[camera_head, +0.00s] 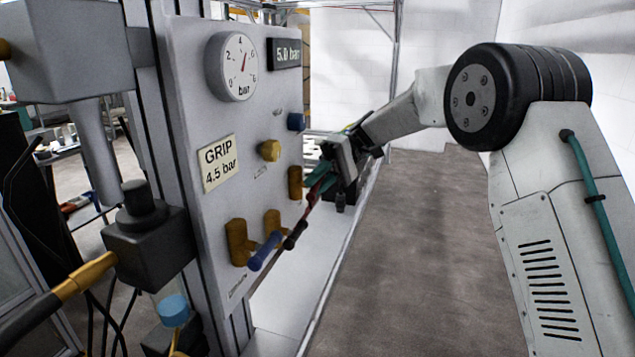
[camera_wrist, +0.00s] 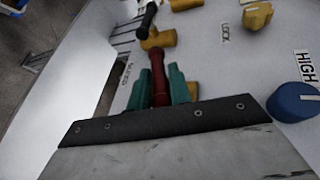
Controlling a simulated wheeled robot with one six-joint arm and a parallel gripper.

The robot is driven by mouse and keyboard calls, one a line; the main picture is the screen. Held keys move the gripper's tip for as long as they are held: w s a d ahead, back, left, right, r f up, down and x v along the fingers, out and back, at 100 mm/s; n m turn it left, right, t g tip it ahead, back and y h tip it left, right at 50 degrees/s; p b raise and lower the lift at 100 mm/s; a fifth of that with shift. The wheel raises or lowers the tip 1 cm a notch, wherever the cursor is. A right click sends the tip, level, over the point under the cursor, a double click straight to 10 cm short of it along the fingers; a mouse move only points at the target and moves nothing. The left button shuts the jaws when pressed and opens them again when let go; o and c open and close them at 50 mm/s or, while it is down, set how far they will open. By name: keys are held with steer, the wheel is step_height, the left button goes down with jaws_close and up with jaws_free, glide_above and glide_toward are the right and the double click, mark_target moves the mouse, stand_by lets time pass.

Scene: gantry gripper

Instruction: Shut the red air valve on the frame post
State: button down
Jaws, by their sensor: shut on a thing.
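The red valve handle (camera_head: 314,194) sticks out from the white panel, beside a brass valve body (camera_head: 295,183). My gripper (camera_head: 318,176) has its teal fingers on this handle. In the wrist view the red handle (camera_wrist: 158,72) stands between the two teal fingers of my gripper (camera_wrist: 159,90), one on each side, and its far end reaches past them. The lower part of the handle is hidden by the gripper, and most of the brass body is covered too.
A black-handled valve (camera_head: 295,236) and a blue-handled valve (camera_head: 265,250) sit close by, lower on the panel (camera_head: 205,100). A yellow knob (camera_head: 269,150) and a blue knob (camera_head: 296,121) are above. A gauge (camera_head: 232,66) is at the top. Floor to the right is clear.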

steer(key=shift+f+g, duration=0.1)
steer(key=shift+g, duration=0.2)
stand_by(0.4)
steer(key=c, duration=1.4)
jaws_free()
